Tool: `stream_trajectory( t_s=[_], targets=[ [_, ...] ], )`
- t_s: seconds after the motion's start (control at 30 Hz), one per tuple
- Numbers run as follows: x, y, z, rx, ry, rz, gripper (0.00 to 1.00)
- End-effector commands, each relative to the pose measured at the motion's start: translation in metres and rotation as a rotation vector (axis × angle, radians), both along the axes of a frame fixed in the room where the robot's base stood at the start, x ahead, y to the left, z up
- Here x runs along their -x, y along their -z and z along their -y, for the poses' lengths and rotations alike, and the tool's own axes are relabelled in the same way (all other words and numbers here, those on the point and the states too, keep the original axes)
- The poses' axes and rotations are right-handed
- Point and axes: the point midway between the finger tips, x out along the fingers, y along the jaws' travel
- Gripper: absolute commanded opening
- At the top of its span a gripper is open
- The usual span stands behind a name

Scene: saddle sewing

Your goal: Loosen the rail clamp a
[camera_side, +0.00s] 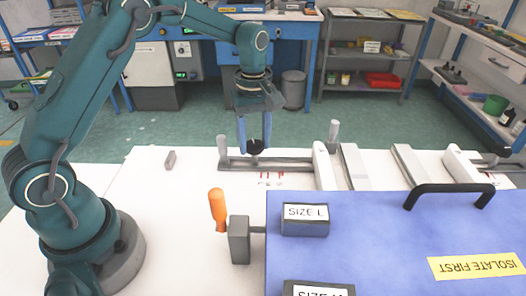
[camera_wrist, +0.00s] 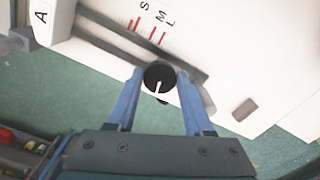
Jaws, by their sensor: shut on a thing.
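Red marks lettered S, M and L (camera_wrist: 153,33) lie next to the rail.
A blue panel (camera_side: 370,240) with a black handle (camera_side: 450,190) fills the front right. A SIZE L block (camera_side: 305,219) lies on it. An orange handle (camera_side: 218,205) stands upright beside a grey block (camera_side: 239,240). A small grey block (camera_side: 169,159) lies left on the clear white table.

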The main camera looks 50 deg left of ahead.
Motion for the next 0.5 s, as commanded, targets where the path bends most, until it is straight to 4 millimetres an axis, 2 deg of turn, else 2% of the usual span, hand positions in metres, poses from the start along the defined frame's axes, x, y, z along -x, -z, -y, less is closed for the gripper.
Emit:
stream_trajectory(
  t_s=[0.1,0.13,0.2,0.5],
  targets=[
    [-0.0002,-0.0016,0.0000,0.001,0.000,0.002,0.00],
    [-0.0002,-0.0016,0.0000,0.001,0.000,0.002,0.59],
    [-0.0002,-0.0014,0.0000,0.001,0.001,0.002,0.82],
    [-0.0002,-0.0012,0.0000,0.000,0.001,0.001,0.82]
  ],
)
